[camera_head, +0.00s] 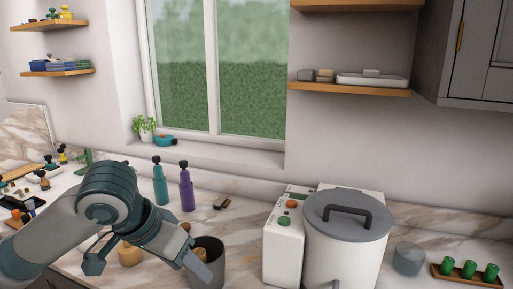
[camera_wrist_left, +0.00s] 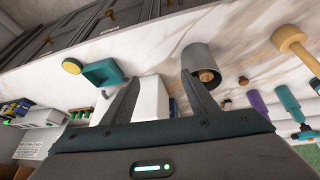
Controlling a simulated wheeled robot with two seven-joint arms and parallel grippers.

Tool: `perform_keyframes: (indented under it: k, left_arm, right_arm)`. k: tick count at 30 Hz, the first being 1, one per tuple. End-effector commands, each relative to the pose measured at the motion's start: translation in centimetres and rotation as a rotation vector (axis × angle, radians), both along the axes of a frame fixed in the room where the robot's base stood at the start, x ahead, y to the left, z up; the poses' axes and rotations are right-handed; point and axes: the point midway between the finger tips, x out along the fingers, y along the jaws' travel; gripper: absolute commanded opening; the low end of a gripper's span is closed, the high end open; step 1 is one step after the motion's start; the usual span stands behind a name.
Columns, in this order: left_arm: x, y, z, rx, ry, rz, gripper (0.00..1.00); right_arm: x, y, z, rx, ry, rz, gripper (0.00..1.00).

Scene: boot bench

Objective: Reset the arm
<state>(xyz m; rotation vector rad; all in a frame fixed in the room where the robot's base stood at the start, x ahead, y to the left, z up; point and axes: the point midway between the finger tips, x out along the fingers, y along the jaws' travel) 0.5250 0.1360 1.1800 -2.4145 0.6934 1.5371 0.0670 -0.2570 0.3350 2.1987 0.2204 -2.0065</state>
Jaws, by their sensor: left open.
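My left arm (camera_head: 108,195) comes in from the left in the head view, bent over the counter, with its hand end close to a dark grey cup (camera_head: 209,262). In the left wrist view my left gripper (camera_wrist_left: 160,84) has its two dark fingers apart with nothing held between them. The grey cup (camera_wrist_left: 197,60) shows beyond the finger on the right of that view. I cannot tell whether this finger touches it. My right gripper is in neither view.
On the marble counter stand a teal bottle (camera_head: 160,183), a purple bottle (camera_head: 186,190), a white appliance (camera_head: 284,240) and a large lidded white pot (camera_head: 345,245). Green cylinders stand on a wooden tray (camera_head: 467,279) at the right. Small items crowd the left.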

Motion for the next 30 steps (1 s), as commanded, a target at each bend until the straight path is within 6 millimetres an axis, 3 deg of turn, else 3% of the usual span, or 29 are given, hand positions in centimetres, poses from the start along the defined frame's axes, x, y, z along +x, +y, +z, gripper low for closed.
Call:
perform_keyframes:
  k: [1,6,15,22,30]
  left_arm:
    - [-0.2,-0.8,-1.6,-0.02,0.006,-0.017,0.53]
    - [-0.4,-2.7,-5.6,-0.08,-0.009,-0.055,0.53]
    - [-1.6,-4.9,-12.3,-0.173,-0.036,-0.061,0.53]
    - [-3.3,-5.1,-17.4,-0.215,-0.051,-0.018,0.53]
    - [-6.5,-3.7,-23.7,-0.213,-0.053,0.072,0.53]
  right_arm:
    - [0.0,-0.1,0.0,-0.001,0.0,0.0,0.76]
    - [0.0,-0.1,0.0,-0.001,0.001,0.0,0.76]
    - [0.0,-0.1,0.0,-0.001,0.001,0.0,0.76]
    - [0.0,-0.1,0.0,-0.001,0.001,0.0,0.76]
    - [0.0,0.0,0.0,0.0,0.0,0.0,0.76]
